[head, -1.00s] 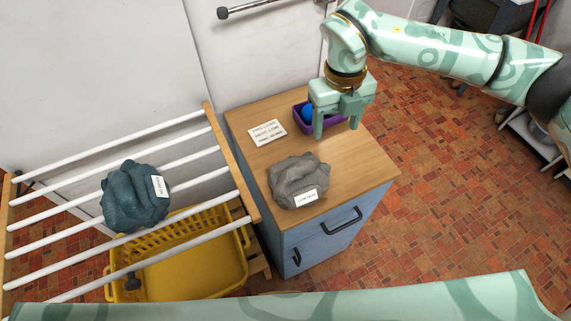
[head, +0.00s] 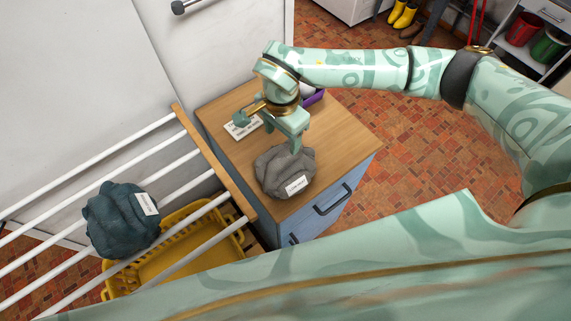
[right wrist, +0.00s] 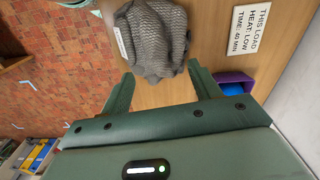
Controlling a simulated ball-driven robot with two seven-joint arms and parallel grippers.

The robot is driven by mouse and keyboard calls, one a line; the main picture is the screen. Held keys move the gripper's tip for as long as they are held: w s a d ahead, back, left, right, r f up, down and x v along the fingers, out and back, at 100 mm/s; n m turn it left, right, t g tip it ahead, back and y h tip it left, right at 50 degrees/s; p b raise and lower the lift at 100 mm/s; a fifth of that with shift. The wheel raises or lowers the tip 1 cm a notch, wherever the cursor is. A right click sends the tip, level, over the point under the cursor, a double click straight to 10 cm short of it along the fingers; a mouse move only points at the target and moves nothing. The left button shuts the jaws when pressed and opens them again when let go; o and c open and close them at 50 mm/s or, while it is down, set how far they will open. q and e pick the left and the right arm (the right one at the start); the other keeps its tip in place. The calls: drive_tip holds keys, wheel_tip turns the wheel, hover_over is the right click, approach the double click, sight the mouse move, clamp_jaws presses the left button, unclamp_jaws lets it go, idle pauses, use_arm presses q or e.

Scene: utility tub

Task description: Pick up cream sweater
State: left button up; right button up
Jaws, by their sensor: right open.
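No cream-coloured sweater shows. A grey knitted bundle (head: 283,170) with a white tag lies crumpled on the wooden cabinet top (head: 345,140). It also shows in the right wrist view (right wrist: 158,35), just beyond the fingertips. My right gripper (head: 268,132) is open and empty above the cabinet top, behind the grey bundle in the head view. In the right wrist view its two fingers (right wrist: 160,78) are spread wide, pointing toward the bundle. A dark teal bundle (head: 118,225) with a white tag rests on the white bars of a rack. My left gripper is not in view.
A white card (right wrist: 249,28) and a purple tub (right wrist: 237,77) with something blue inside sit beside the gripper on the cabinet. The drying rack (head: 215,165) stands left of the cabinet, a yellow basket (head: 185,262) beneath it. Tiled floor lies open to the right.

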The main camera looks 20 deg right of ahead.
sight(285, 154)
drive_tip(key=f, duration=0.8)
drive_tip(key=shift+s+d, duration=0.25)
drive_tip(key=shift+s, duration=0.05)
clamp_jaws()
